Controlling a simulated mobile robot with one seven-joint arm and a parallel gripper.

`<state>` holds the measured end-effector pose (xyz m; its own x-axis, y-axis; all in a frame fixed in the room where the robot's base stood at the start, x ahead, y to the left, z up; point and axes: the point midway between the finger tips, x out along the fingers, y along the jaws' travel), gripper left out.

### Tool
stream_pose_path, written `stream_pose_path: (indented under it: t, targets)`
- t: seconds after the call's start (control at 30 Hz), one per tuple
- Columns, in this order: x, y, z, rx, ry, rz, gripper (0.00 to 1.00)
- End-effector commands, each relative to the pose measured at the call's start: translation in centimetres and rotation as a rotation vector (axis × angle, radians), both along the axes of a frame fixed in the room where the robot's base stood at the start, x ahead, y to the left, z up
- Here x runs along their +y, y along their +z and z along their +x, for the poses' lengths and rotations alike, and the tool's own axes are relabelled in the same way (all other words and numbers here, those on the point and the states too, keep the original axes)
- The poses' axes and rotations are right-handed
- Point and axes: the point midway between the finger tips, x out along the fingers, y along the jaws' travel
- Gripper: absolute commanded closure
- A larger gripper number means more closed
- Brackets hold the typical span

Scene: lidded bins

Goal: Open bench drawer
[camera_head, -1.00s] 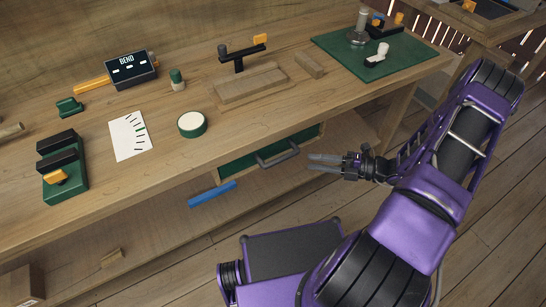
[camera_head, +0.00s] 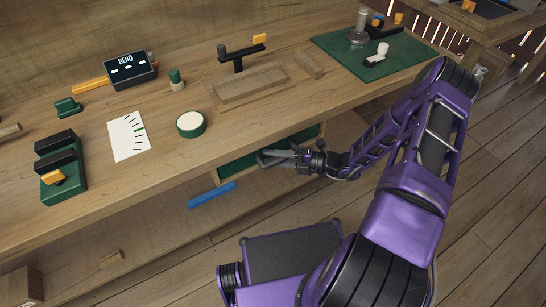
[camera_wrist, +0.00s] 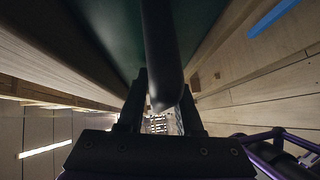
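The bench drawer (camera_head: 237,168) has a green front and sits under the bench top. Its dark bar handle (camera_wrist: 160,50) runs between the two fingers of my gripper (camera_wrist: 160,105) in the wrist view. In the head view my gripper (camera_head: 280,157) is at the drawer front and overlaps the handle, hiding most of it. The fingers stand apart on either side of the bar. I cannot tell whether they touch it. The drawer front looks flush under the bench top.
A blue bar (camera_head: 212,195) lies on the lower shelf below the drawer. The bench top (camera_head: 160,180) overhangs the drawer and holds a round green tin (camera_head: 191,124), a wooden block (camera_head: 250,84) and a green mat (camera_head: 400,62). The floor in front is open.

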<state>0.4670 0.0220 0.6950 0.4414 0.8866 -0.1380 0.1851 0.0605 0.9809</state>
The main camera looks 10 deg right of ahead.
Motion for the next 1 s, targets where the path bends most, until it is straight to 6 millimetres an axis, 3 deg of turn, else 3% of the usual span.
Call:
stream_pose_path:
  t: [0.07, 0.27, 1.0]
  targets:
    - [-0.01, 0.00, 0.00, 0.000, 0.000, 0.000, 0.66]
    - [-0.02, 0.00, -0.01, 0.000, 0.000, 0.000, 1.00]
    - [-0.04, 0.02, -0.02, 0.000, 0.000, 0.000, 1.00]
